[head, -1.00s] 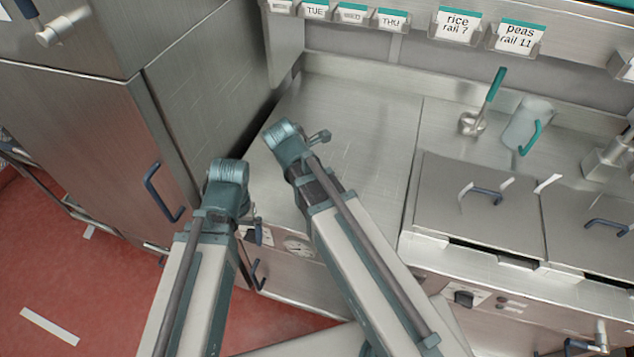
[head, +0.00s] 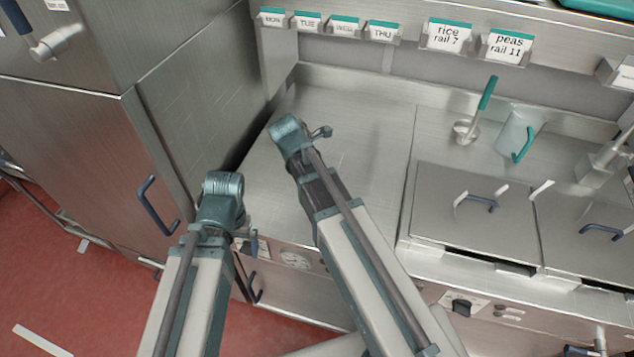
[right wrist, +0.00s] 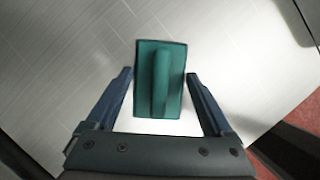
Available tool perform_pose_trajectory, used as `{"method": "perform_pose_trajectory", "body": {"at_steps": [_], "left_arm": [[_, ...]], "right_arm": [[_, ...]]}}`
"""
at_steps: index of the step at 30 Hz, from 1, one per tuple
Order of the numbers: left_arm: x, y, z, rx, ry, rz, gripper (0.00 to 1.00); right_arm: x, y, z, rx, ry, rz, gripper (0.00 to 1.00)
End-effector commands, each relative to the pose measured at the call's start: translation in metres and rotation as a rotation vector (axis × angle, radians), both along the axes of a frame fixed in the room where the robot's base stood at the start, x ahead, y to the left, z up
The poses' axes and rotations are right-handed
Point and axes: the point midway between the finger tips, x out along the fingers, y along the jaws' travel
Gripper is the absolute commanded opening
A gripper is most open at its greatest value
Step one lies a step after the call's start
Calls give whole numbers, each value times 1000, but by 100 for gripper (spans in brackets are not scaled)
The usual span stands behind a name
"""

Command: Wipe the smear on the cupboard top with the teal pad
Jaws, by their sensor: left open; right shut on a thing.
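The teal pad (right wrist: 147,82), a flat rectangle with a raised ridge, is in the right wrist view. My right gripper (right wrist: 160,75) has a dark finger along each side of it and is shut on it, over a brushed metal surface. I cannot tell whether the pad touches that surface. In the head view my right arm reaches over the bare metal top (head: 370,140), and its gripper and the pad are hidden. My left gripper (head: 246,236) shows only in small part beside its arm, at the counter's front; it is open. I cannot make out the smear.
A tall steel cabinet (head: 90,120) stands at the left. Lidded wells (head: 470,225) lie to the right, with a teal-handled ladle (head: 487,93) and a jug (head: 513,130) behind them. Label cards (head: 445,36) line the back rail. Red floor (head: 60,280) shows at lower left.

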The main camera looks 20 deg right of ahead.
Motion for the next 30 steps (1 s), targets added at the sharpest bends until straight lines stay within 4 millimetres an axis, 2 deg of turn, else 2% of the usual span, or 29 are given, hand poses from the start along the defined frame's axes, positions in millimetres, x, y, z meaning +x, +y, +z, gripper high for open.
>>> {"method": "perform_pose_trajectory", "body": {"at_steps": [2,11,22,30], "left_arm": [[0,0,-1,0,0,0,100],[0,0,-2,0,0,0,100],[0,0,0,0,0,0,100],[0,0,1,0,0,0,100]], "right_arm": [[7,-3,-1,1,-3,-1,42],[12,-6,-1,2,-6,0,42],[35,-22,0,2,-5,-1,42],[35,-25,1,2,-4,0,42]]}}
